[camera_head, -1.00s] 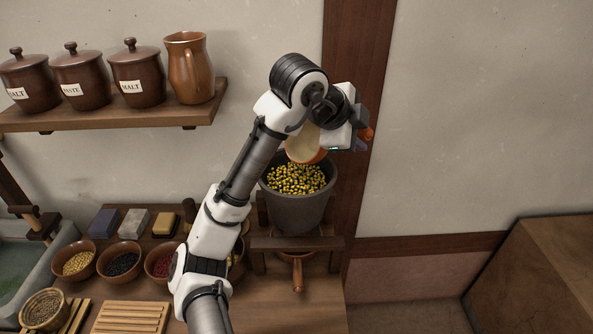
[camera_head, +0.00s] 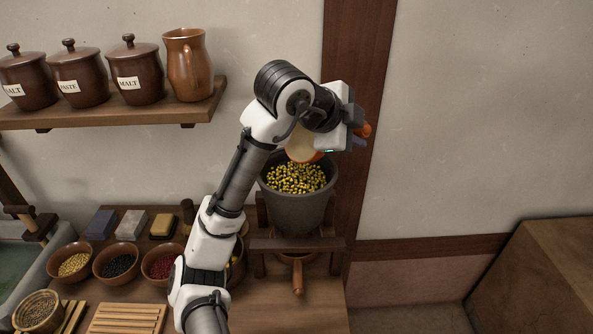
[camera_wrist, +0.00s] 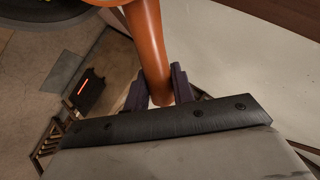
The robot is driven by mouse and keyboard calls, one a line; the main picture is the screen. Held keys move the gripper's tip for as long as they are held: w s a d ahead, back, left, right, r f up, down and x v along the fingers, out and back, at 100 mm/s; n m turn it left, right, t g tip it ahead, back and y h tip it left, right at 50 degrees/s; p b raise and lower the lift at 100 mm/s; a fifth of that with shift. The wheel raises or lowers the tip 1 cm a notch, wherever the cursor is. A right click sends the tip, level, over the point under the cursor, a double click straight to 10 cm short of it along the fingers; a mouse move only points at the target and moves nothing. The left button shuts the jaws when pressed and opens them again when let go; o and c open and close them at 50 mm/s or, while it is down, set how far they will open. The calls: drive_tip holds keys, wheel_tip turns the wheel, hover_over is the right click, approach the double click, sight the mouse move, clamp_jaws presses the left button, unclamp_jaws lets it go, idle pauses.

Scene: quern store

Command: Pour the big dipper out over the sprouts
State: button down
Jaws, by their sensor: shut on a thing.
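The sprouts (camera_head: 296,177) are yellow and dark grains filling a grey pot (camera_head: 298,212) on a wooden stand. My gripper (camera_wrist: 162,92) is shut on the orange-brown handle (camera_wrist: 150,50) of the big dipper. In the head view the dipper's bowl (camera_head: 303,148) is partly hidden by my wrist. It is tilted, with its pale inside showing, just above the back of the pot's mouth. The handle's end (camera_head: 364,130) sticks out to the right of my gripper. I cannot tell whether anything is left in the bowl or falling from it.
Bowls of yellow (camera_head: 75,264), black (camera_head: 120,264) and red (camera_head: 160,262) grains stand on the table left of the pot. A shelf (camera_head: 120,112) above holds labelled lidded jars and a jug (camera_head: 188,65). A brown-handled dish (camera_head: 297,277) sits under the pot.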

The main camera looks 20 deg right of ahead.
drive_tip(key=shift+a+f+h+b, duration=0.1)
drive_tip(key=shift+f+h+b, duration=0.15)
drive_tip(key=shift+b, duration=0.45)
drive_tip(key=shift+s+a+f+h+b, duration=0.1)
drive_tip(key=shift+a+f+h+b, duration=0.2)
drive_tip(key=shift+b, duration=0.35)
drive_tip(key=shift+s+a+r+t+h+b, duration=0.3)
drive_tip(key=shift+a+h+b, duration=0.15)
drive_tip(key=shift+b, duration=0.15)
drive_tip(key=shift+s+a+r+t+h+b, duration=0.15)
drive_tip(key=shift+a+r+t+h+b, duration=0.2)
drive_tip(key=shift+b, duration=0.25)
drive_tip(key=shift+f+h+b, duration=0.1)
drive_tip(key=shift+h+b, duration=0.15)
drive_tip(key=shift+b, duration=0.15)
drive_tip(key=shift+s+a+r+t+h+b, duration=0.1)
drive_tip(key=shift+s+a+t+h+b, duration=0.15)
drive_tip(key=shift+a+h+b, duration=0.6)
drive_tip(key=shift+s+a+r+t+h+b, duration=0.1)
drive_tip(key=shift+s+a+t+h+b, duration=0.2)
drive_tip(key=shift+b, duration=0.9)
drive_tip(key=shift+r, duration=0.1)
